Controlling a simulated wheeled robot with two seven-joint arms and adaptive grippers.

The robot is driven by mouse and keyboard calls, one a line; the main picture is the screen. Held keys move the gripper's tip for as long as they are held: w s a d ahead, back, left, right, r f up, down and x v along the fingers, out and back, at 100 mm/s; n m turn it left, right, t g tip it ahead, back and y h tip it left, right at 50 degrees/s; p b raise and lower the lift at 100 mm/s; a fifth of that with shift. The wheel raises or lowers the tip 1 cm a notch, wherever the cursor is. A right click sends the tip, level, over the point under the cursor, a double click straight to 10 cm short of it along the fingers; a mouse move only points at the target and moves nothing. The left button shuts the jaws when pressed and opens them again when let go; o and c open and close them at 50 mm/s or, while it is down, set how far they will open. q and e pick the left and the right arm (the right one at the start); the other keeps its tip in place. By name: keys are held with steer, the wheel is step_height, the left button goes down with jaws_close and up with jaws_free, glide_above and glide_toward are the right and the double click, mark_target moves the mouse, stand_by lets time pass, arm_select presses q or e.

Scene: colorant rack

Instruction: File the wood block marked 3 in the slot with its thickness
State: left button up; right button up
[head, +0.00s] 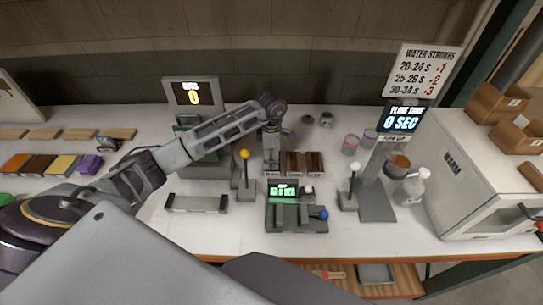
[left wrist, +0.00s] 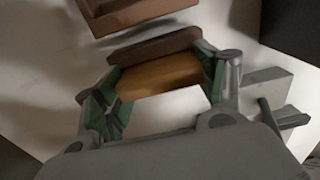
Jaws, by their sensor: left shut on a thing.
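My left gripper (head: 272,148) points down over the middle of the white table, at the left end of a short row of dark brown wood blocks (head: 304,163). In the left wrist view its green-padded fingers (left wrist: 160,82) are shut on a lighter brown wood block (left wrist: 158,73). A darker brown block (left wrist: 155,45) lies just beyond the held one, and another brown piece (left wrist: 135,14) lies further off. No number can be read on any block, so I cannot tell which is marked 3. My right gripper is not in view.
A device with a green display (head: 283,190) and a blue knob (head: 323,214) stands in front of the blocks. A grey bar with dark ends (head: 196,203) and a yellow-knobbed lever (head: 245,155) are left of it. Bottles and a display post (head: 400,118) are right.

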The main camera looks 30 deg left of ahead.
arm_select(q)
steer(key=shift+f, duration=0.15)
steer(key=o, duration=1.1)
steer(key=shift+r, duration=0.25)
step_height(320, 180, up, 12)
steer(key=b, duration=0.2)
steer(key=shift+s+f, duration=0.1)
stand_by(0.7)
